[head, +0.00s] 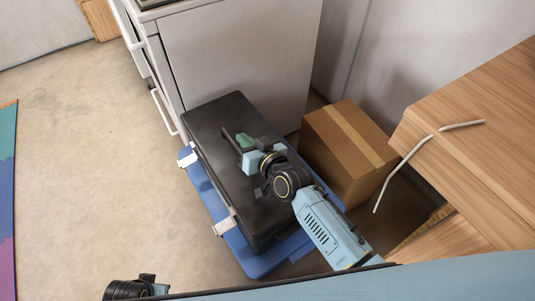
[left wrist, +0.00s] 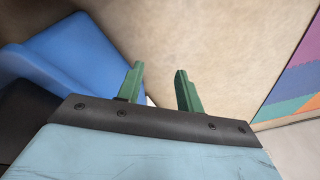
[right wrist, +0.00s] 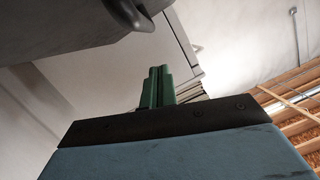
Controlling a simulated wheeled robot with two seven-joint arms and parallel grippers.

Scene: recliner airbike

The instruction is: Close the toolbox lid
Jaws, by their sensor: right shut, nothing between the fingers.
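The toolbox has a black lid (head: 217,124) and a blue base (head: 262,263) with white latches (head: 224,225) along its left side. In the head view the lid lies over the base; whether it is fully down I cannot tell. My right gripper (head: 245,140) is shut and empty over the lid; contact is unclear. Its green fingers (right wrist: 157,86) are together in the right wrist view, below a dark surface at the top left. My left gripper (left wrist: 160,88) is open and empty above the floor, with blue plastic (left wrist: 62,68) to its left.
A white cabinet (head: 240,60) stands behind the toolbox. A cardboard box (head: 345,150) is close to its right. A wooden table (head: 480,130) fills the right side. Bare floor (head: 90,170) lies open to the left, with a coloured mat (head: 8,200) at the edge.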

